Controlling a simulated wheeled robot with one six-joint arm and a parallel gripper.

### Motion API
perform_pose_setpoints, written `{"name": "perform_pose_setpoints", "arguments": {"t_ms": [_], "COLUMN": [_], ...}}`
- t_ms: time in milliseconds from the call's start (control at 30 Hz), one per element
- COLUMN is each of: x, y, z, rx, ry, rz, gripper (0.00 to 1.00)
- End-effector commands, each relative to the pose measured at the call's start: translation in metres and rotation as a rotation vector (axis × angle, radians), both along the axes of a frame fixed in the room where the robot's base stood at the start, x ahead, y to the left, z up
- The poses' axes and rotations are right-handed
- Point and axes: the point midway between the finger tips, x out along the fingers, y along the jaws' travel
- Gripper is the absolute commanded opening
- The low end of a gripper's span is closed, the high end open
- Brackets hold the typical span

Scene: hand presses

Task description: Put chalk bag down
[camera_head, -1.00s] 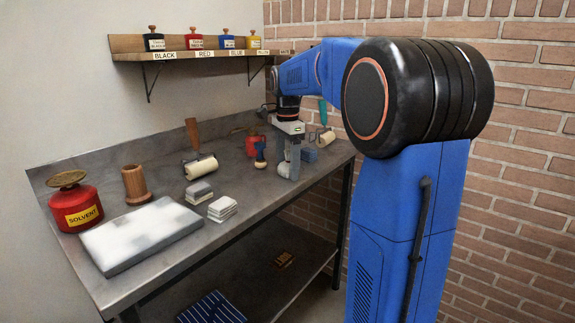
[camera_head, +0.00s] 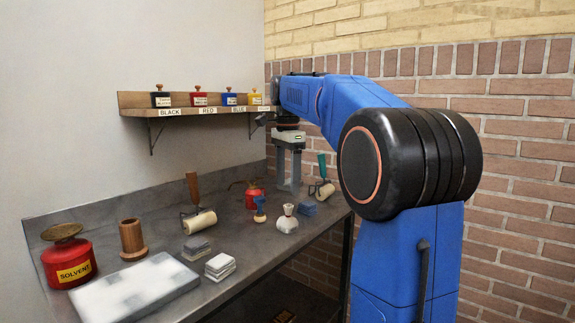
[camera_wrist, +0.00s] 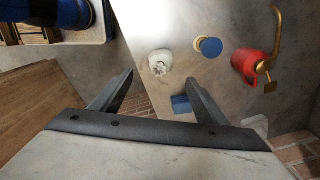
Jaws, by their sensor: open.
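The chalk bag (camera_head: 287,219), a small whitish pouch with a gathered top, stands upright on the grey metal bench (camera_head: 235,262), near its front edge. It also shows in the wrist view (camera_wrist: 160,63), beyond and between my fingertips. My gripper (camera_head: 289,188) is above and behind the bag in the head view, with its fingers pointing down. In the wrist view my gripper (camera_wrist: 159,80) has its two fingers spread, with nothing between them. The bag is apart from the fingers.
A blue-handled tool (camera_head: 260,208) and red oil can (camera_head: 253,194) stand left of the bag; a blue-grey block (camera_head: 307,208) is to its right. A brayer with a teal handle (camera_head: 322,180) stands farther right. A shelf with ink jars (camera_head: 196,109) hangs on the wall.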

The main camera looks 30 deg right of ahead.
Motion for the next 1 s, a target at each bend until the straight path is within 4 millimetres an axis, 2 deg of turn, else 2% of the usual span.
{"name": "perform_pose_setpoints", "arguments": {"t_ms": [200, 433, 633, 767, 867, 1000], "x": [0.000, 0.000, -0.001, -0.010, -0.027, -0.059], "y": [0.000, 0.000, 0.001, 0.009, 0.024, 0.049], "z": [0.034, 0.047, 0.048, 0.044, 0.035, 0.014], "rx": [0.000, 0.000, 0.000, -0.004, -0.013, -0.034], "ry": [-0.001, 0.000, -0.001, -0.013, -0.036, -0.080], "rz": [0.000, 0.000, 0.003, 0.054, 0.153, 0.345], "gripper": [0.68, 0.68, 0.68, 0.68, 0.68, 0.68]}}
